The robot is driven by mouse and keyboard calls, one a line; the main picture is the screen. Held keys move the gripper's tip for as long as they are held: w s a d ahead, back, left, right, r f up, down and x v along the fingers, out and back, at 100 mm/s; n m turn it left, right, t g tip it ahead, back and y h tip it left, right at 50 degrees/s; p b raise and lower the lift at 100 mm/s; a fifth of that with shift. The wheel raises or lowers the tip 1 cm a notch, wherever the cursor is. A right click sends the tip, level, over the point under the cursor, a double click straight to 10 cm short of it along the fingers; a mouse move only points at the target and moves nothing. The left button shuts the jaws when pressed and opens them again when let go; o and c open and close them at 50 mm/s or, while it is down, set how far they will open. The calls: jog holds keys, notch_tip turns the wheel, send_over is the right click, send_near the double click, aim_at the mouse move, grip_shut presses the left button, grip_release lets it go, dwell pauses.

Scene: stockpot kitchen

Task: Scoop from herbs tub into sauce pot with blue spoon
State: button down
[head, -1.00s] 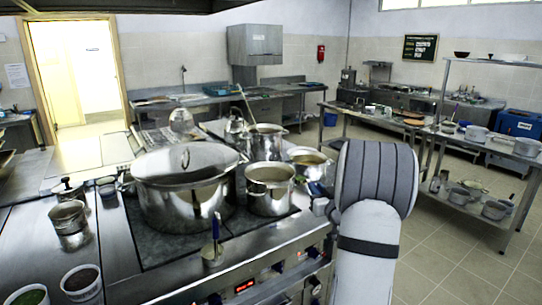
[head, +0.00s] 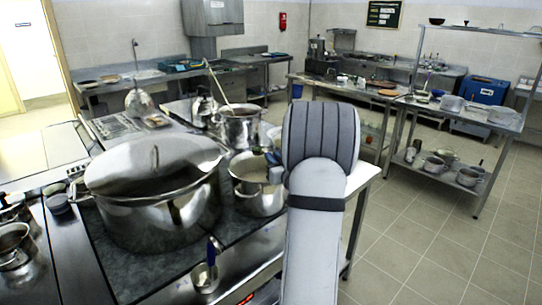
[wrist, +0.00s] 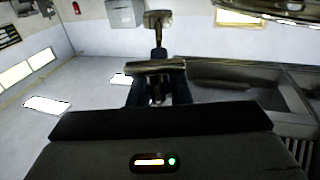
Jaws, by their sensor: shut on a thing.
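My gripper (head: 273,166) is at the right rim of an open steel pot (head: 257,200) in the head view, partly hidden by my forearm. In the wrist view my gripper (wrist: 155,92) is shut on a dark blue handle, which I take for the blue spoon (wrist: 158,48). A small metal head shows at its far end. Whether the head holds anything cannot be told. Another open pot (head: 238,133), with a long utensil in it, stands behind. Which is the sauce pot is unclear. The herbs tub is outside the current views.
A large lidded stockpot (head: 150,215) stands left of the open pots. A side table (head: 365,172) stands close to my arm's right. Tiled floor (head: 440,240) is clear at right.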

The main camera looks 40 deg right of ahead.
notch_tip(320, 180, down, 2)
jog(key=shift+w+f, duration=0.1)
jog(key=shift+a+n+b, duration=0.1)
jog(key=shift+n+b, duration=0.3)
jog(key=shift+n, duration=0.1)
jog(key=a+f+n+b, duration=0.1)
jog(key=n+b, duration=0.6)
jog(key=a+n+b, duration=0.2)
jog(key=n+b, duration=0.5)
jog(key=b, duration=0.1)
jog(key=w+a+f+n+b, duration=0.1)
jog(key=a+n+b, duration=0.1)
jog(key=n+b, duration=0.5)
jog(key=shift+f+n+y+b, duration=0.3)
jog(key=shift+y+b, duration=0.1)
jog(key=shift+b, duration=0.15)
jog(key=shift+s+r, duration=0.1)
jog(key=shift+s, duration=0.05)
dwell(1.4)
jog(key=n, duration=0.2)
jog(key=f+n, duration=0.1)
jog(key=n, duration=0.2)
jog(key=shift+a+f+n+g, duration=0.15)
jog(key=shift+f+n+g, duration=0.25)
